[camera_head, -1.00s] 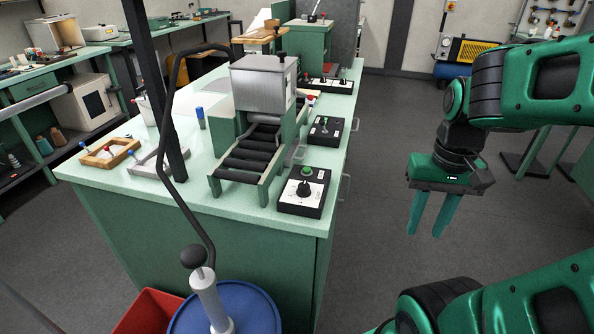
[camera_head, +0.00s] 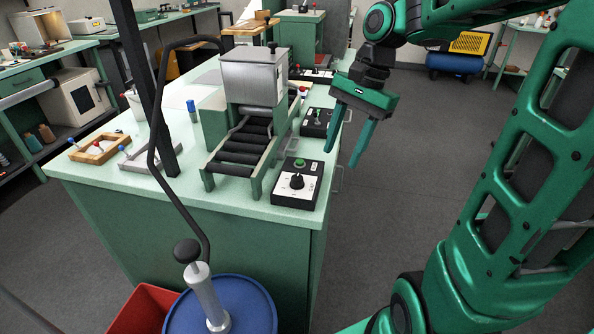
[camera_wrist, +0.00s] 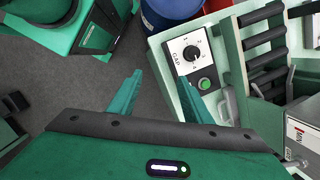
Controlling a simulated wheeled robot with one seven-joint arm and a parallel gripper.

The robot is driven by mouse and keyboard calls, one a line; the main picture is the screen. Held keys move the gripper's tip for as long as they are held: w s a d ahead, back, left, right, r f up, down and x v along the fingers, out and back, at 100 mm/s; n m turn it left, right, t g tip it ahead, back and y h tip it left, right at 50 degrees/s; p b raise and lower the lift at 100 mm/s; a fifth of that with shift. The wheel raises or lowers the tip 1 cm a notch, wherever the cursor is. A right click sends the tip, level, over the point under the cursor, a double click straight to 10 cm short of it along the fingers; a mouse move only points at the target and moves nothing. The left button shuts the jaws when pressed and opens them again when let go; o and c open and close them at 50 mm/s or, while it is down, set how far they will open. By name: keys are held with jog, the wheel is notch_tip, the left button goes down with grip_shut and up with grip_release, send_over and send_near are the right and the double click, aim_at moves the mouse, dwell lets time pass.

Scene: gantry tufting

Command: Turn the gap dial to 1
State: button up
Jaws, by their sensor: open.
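The gap dial is a black knob (camera_head: 296,181) on a white-faced control box (camera_head: 307,193) at the near right corner of the green bench. A green button (camera_head: 299,163) sits on the same box. In the wrist view the knob (camera_wrist: 191,52) shows on its white face marked GAP, with the green button (camera_wrist: 204,84) beside it. My gripper (camera_head: 345,159) is open and empty, pointing down, to the right of the box and above it, apart from the dial. In the wrist view its fingertips (camera_wrist: 158,73) show, with the dial box beyond the right finger.
A roller machine (camera_head: 255,78) stands left of the box. A second box with a lever (camera_head: 317,122) lies behind it, close to my gripper. A blue drum (camera_head: 250,297) with a grey pump stands in front of the bench. The floor right of the bench is clear.

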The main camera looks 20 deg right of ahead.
aim_at(296, 176)
jog(key=w+a+r+m+y, duration=0.2)
jog(key=w+a+m, duration=0.15)
jog(key=w, duration=0.25)
jog(key=shift+g, duration=0.3)
jog(key=x, duration=1.1)
jog(key=shift+a, duration=0.1)
jog(key=c, duration=1)
